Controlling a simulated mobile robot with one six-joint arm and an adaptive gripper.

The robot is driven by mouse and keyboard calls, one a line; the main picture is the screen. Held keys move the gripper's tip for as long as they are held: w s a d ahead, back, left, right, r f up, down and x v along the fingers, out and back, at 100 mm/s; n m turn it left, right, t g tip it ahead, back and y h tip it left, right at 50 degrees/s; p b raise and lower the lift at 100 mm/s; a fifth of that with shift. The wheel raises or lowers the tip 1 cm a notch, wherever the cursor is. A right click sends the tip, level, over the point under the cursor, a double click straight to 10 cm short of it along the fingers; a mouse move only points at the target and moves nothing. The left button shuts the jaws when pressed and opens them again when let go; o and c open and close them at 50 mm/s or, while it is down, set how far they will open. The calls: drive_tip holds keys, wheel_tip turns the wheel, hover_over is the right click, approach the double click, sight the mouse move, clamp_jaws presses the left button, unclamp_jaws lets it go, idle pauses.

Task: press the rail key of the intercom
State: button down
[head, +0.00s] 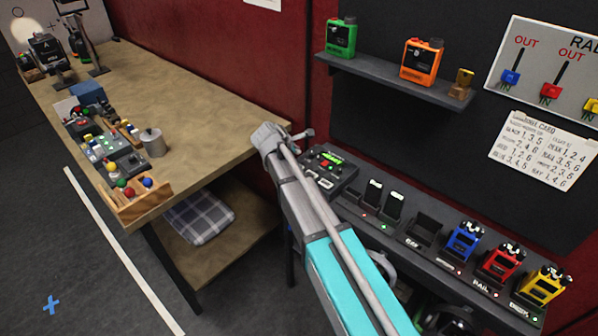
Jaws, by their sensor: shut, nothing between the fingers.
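A dark box with a lit green display and small buttons (335,175) sits at the left end of the black wall ledge. It looks like the intercom, but its key labels are too small to read. My arm reaches up from the bottom right and covers part of the box's left side. My gripper (304,134) appears as a small grey shape at the arm's far end, just above and behind the box in the picture. It looks shut and empty. I cannot tell whether it touches anything.
Radios in blue (465,241), red (501,262) and yellow (543,285) stand in labelled slots along the ledge. Green (341,38) and orange (421,60) boxes sit on the upper shelf. A wooden workbench (195,105) on the left holds a button panel (104,147) and a metal canister (153,142).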

sight(301, 164)
drive_tip(key=shift+f+b, duration=1.85)
drive_tip(key=shift+f, duration=0.3)
drive_tip(key=shift+f+b, duration=0.8)
idle(0.9)
drive_tip(key=shift+r, duration=0.15)
drive_tip(key=shift+w+r+p, duration=0.1)
drive_tip(key=shift+r+p, duration=0.6)
drive_tip(key=shift+p, duration=0.1)
wheel_tip(301, 164, up, 5)
drive_tip(key=p, duration=0.5)
idle(0.5)
drive_tip(key=shift+d, duration=0.1)
idle(0.6)
